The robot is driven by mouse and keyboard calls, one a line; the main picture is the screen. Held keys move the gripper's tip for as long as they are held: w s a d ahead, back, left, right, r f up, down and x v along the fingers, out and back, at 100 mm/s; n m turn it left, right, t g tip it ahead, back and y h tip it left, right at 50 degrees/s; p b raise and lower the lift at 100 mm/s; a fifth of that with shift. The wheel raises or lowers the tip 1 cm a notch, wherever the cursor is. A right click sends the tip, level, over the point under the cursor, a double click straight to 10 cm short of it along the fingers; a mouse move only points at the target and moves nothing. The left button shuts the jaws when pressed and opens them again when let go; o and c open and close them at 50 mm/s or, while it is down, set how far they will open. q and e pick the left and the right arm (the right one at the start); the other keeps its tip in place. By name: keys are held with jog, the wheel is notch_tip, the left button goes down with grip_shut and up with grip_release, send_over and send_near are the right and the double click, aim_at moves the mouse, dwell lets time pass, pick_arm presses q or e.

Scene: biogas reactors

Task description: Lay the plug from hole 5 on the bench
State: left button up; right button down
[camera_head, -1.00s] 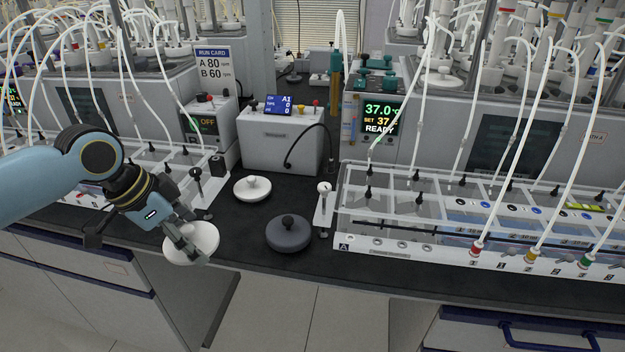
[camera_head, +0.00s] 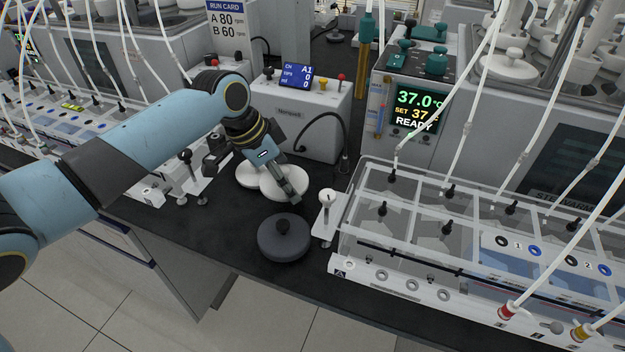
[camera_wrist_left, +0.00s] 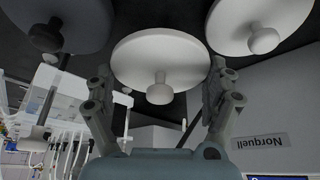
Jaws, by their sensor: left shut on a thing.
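My left gripper (camera_head: 284,188) is shut on a white round plug (camera_head: 299,178) with a knob. In the left wrist view the held plug (camera_wrist_left: 160,62) sits between the two fingers, knob towards me. A second white plug (camera_head: 247,177) is on the bench (camera_head: 225,225), just left of the held one and partly overlapped by it in the head view; it also shows in the wrist view (camera_wrist_left: 262,22). A dark grey plug (camera_head: 283,244) lies on the bench in front. I cannot tell if the held plug touches the bench. My right gripper is not in view.
A clear-lidded bath (camera_head: 440,235) with tubes stands to the right, with a small white stand (camera_head: 326,212) at its corner. A grey instrument box (camera_head: 300,115) stands behind the plugs. Another bath (camera_head: 60,125) is at the left. Bare bench lies left of the dark plug.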

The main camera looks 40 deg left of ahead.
aim_at(305, 173)
pick_arm(q)
jog(key=w, duration=0.1)
jog(key=w+d+f, duration=0.2)
jog(key=shift+w, duration=0.2)
jog(key=shift+w+d+f, duration=0.5)
jog(key=shift+w+f, duration=0.25)
jog(key=shift+f, duration=0.1)
jog(key=shift+w+f, duration=0.15)
jog(key=o, duration=0.9)
jog(key=shift+o, duration=0.2)
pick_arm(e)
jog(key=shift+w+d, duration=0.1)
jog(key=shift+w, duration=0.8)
pick_arm(q)
jog(key=shift+r, duration=0.2)
jog(key=v, duration=1.1)
jog(key=shift+a+r+p, duration=0.1)
jog(key=shift+r+p, duration=0.2)
jog(key=shift+r, duration=0.05)
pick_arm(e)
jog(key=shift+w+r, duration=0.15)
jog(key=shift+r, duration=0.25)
